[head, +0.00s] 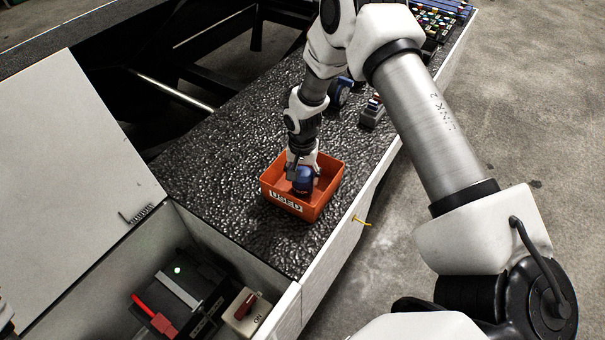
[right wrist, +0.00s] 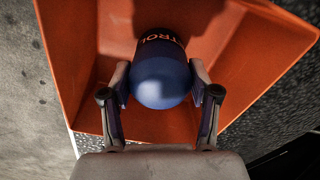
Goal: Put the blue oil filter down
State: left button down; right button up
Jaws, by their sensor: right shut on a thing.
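The blue oil filter (head: 304,181) is in my right gripper (head: 301,172), inside the orange bin marked USED (head: 272,192). In the right wrist view the filter (right wrist: 161,82) shows its rounded blue end and part of a printed label. The two fingers of my right gripper (right wrist: 160,95) press on its sides. The orange bin (right wrist: 70,45) fills the background around it. I cannot tell whether the filter touches the bin floor. My left gripper is not seen in these views.
The bin stands on a black textured deck (head: 215,160). Another blue round part (head: 341,92) and a small dark block with coloured pieces (head: 373,111) lie farther back. A rack of coloured items (head: 438,20) is at the top. An open compartment holds a battery-like box (head: 180,295) and a red switch (head: 247,308).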

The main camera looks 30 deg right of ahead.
jog(key=shift+f, duration=0.1)
jog(key=o, duration=1.6)
jog(key=shift+c, duration=0.2)
notch_tip(320, 180, up, 12)
jog(key=b, duration=0.2)
jog(key=shift+r+b, duration=0.2)
jog(key=shift+b, duration=0.15)
